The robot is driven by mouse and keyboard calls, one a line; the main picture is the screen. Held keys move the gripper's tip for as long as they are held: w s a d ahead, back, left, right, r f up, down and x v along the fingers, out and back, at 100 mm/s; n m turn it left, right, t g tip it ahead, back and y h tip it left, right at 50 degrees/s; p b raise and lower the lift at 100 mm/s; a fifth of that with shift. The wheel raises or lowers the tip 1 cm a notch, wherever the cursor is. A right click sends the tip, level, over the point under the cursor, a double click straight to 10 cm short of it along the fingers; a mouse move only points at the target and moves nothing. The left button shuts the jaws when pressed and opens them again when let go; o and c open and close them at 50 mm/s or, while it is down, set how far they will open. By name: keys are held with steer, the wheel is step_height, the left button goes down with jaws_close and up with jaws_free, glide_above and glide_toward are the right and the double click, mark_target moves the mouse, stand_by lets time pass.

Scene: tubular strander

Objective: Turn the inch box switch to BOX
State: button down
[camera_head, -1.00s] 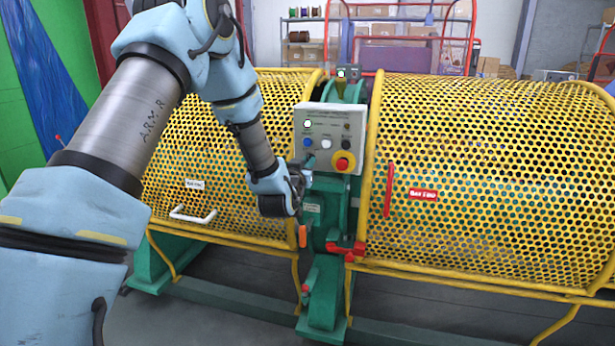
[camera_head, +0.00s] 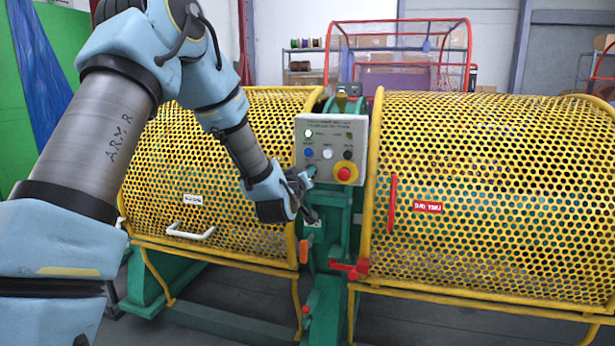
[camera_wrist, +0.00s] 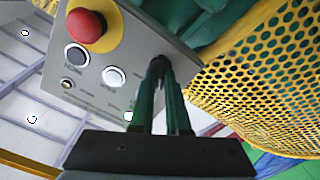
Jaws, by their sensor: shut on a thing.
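The grey control panel (camera_head: 335,125) stands at the middle of the machine, between two yellow mesh guards. My gripper (camera_head: 309,172) is at the panel's lower left corner. In the wrist view its two green fingers (camera_wrist: 168,85) are shut on a small dark knob, the inch box switch (camera_wrist: 158,64). The fingers hide most of the switch, and I cannot read its label or setting. The red mushroom button (camera_head: 344,173) on its yellow base is just right of the gripper; it also shows in the wrist view (camera_wrist: 86,25).
A white button (camera_head: 327,154), a blue button (camera_head: 309,153) and a black button (camera_head: 348,155) sit close above the gripper. The left guard (camera_head: 220,140) and right guard (camera_head: 490,170) flank the panel. An orange handle (camera_head: 304,251) hangs below.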

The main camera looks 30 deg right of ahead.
steer(key=c, duration=0.9)
jaws_free()
steer(key=b+v, duration=0.2)
steer(key=v, duration=0.8)
steer(key=shift+s+a, duration=0.3)
steer(key=w+a+f+g+y+p, duration=0.1)
steer(key=a+f+g+y+p, duration=0.2)
steer(key=a, duration=0.8)
steer(key=a+f+g+y+p, duration=0.2)
steer(key=a+y, duration=0.3)
steer(key=a, duration=0.6)
steer(key=s+a+n+g+y+p, duration=0.1)
steer(key=s+a+g+y+p, duration=0.2)
steer(key=s+a, duration=0.9)
steer(key=a+r+g+y, duration=0.1)
steer(key=a+g, duration=0.1)
steer(key=g, duration=0.1)
steer(key=shift+a+g, duration=0.3)
steer(key=shift+a, duration=0.1)
